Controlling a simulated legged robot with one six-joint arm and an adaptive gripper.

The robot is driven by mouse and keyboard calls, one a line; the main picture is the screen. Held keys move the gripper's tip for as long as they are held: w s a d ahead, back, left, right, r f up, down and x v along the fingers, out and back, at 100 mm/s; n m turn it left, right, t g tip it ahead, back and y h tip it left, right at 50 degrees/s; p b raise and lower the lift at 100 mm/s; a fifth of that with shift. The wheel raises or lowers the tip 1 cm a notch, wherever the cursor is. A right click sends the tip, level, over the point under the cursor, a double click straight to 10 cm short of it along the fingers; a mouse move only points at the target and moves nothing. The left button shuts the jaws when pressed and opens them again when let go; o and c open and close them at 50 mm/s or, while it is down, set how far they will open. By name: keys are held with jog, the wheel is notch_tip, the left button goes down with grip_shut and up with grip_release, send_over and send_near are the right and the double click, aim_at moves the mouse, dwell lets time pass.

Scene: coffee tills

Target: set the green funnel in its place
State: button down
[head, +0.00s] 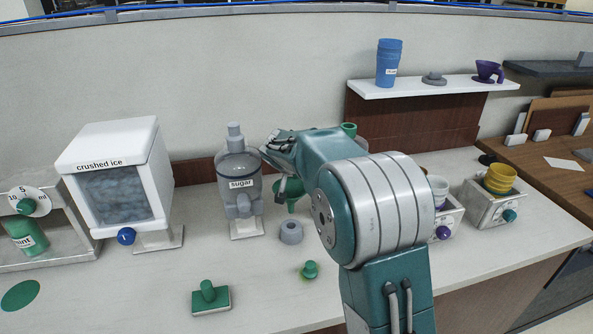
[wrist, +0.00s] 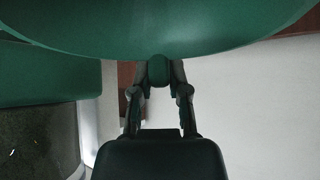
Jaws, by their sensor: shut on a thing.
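The green funnel (head: 292,196) hangs in the head view, in front of and to the right of the sugar dispenser, with its narrow end down. My arm hides part of it. My gripper (wrist: 158,75) is shut on the funnel's small green grip, and the funnel's wide body (wrist: 160,30) fills the top of the wrist view. A grey ring-shaped holder (head: 291,232) stands on the counter below the funnel in the head view. I cannot tell the exact height between them.
The sugar dispenser (head: 238,170) stands close on the left, with the crushed ice dispenser (head: 118,185) beyond it. A green stamp-like block (head: 210,298) and a small green knob-shaped piece (head: 310,270) are on the counter in front. A white shelf (head: 440,86) is at the back right.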

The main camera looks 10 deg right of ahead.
aim_at(295, 181)
jog(key=shift+f, duration=2.1)
jog(key=shift+f, duration=2.45)
jog(key=c, duration=0.5)
grip_release()
jog(key=shift+c, duration=0.2)
jog(key=v, duration=1.1)
jog(key=shift+s+a+r, duration=0.2)
jog(key=shift+s+r, duration=0.05)
jog(key=shift+r, duration=0.05)
